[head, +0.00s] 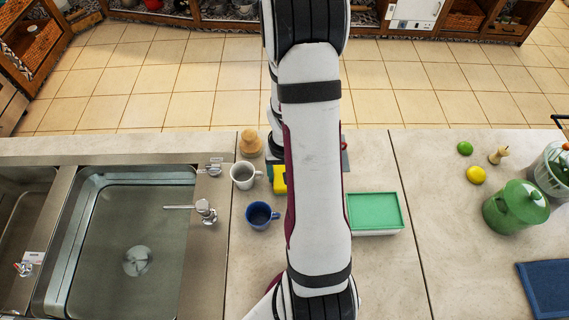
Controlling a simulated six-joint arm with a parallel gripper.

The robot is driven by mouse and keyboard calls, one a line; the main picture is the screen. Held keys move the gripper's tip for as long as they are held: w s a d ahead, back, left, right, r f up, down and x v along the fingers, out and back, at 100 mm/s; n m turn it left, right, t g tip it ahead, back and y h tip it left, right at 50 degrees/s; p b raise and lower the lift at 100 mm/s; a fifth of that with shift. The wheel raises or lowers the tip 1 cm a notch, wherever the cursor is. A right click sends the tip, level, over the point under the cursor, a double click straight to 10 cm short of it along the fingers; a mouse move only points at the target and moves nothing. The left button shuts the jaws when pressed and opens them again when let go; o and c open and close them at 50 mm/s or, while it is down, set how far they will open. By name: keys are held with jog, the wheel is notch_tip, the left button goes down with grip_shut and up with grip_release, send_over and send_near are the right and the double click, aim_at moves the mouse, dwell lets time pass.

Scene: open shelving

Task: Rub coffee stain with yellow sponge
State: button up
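A yellow object (280,181), which looks like the yellow sponge, shows on the counter just left of my arm. My arm covers its right part, so I cannot tell its full shape or whether anything touches it. I make out no coffee stain on the visible counter (390,275); the strip under my arm is hidden. My arm runs down the middle of the head view. I cannot make out my gripper's fingers, which are hidden by the arm.
Left of the arm stand a white mug (243,176), a dark blue mug (259,215) and a wooden object (250,143). A green-topped white box (374,212) is right of it. A sink (128,245) lies left; a green pot (515,208) and blue cloth (546,288) lie right.

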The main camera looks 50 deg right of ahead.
jog(key=shift+s+a, duration=1.4)
jog(key=r, duration=0.2)
jog(key=shift+s+a+r, duration=0.2)
jog(key=shift+r, duration=3)
jog(key=s+d+r+m, duration=0.25)
jog(key=s+m, duration=0.35)
jog(key=s, duration=0.3)
jog(key=s+d+r+m, duration=0.1)
jog(key=s+r+m, duration=0.2)
jog(key=s+m, duration=0.5)
jog(key=s+d+r+m, duration=0.2)
jog(key=s+r+m, duration=0.15)
jog(key=s, duration=0.75)
jog(key=shift+m, duration=0.25)
jog(key=w+d+f, duration=0.1)
jog(key=w+f, duration=0.1)
jog(key=w, duration=0.1)
jog(key=w+d+f, duration=0.1)
jog(key=w+f, duration=0.1)
jog(key=w, duration=0.1)
jog(key=w+d+f, duration=0.1)
jog(key=w+f, duration=0.2)
jog(key=shift+d+f, duration=0.1)
jog(key=shift+d, duration=0.3)
jog(key=shift+w+d+f, duration=0.1)
jog(key=shift+w+f, duration=0.1)
jog(key=shift+f, duration=0.9)
jog(key=shift+w+d+f, duration=0.1)
jog(key=shift+w+f, duration=0.1)
jog(key=shift+f, duration=0.9)
